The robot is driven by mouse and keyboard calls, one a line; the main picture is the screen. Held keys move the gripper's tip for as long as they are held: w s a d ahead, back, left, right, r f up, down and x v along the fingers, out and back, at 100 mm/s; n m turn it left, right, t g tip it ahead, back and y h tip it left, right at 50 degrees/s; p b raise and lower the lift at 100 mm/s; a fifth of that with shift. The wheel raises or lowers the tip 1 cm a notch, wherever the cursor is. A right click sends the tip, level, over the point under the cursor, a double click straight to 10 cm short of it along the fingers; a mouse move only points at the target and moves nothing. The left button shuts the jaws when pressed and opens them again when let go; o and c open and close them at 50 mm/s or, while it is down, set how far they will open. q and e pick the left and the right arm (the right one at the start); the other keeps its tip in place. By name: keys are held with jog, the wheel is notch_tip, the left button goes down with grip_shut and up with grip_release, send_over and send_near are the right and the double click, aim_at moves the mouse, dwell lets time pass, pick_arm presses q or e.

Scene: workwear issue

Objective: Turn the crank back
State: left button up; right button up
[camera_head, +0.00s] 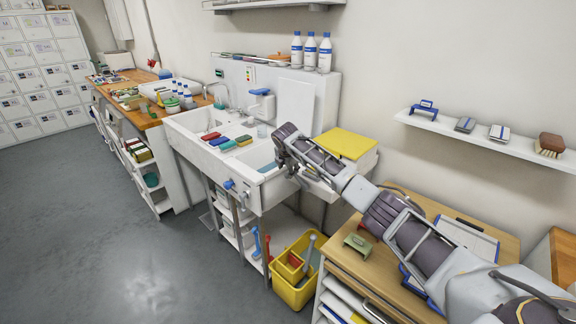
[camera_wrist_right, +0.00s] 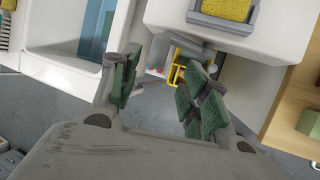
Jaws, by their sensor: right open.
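My right gripper (camera_head: 284,160) reaches in from the right over the front right part of the sink unit (camera_head: 190,122). In the right wrist view the gripper (camera_wrist_right: 166,68) is open, its green-padded fingers apart with nothing held between them. A short grey bar (camera_wrist_right: 183,42), possibly the crank, sticks out beside the white housing (camera_wrist_right: 235,45), just beyond the fingertips. I cannot tell whether the right finger touches it. In the head view my gripper and forearm cover this spot, so the crank does not show clearly. My left gripper is not in view.
A yellow sheet or pad (camera_head: 346,143) lies beside my right forearm. A yellow bucket (camera_head: 293,272) stands on the floor below. A wooden-topped cabinet (camera_head: 400,275) stands at the right under my arm. The floor (camera_head: 110,235) at the left is clear.

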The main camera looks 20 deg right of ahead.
jog(key=shift+v, duration=1.5)
jog(key=shift+s+a+f, duration=0.1)
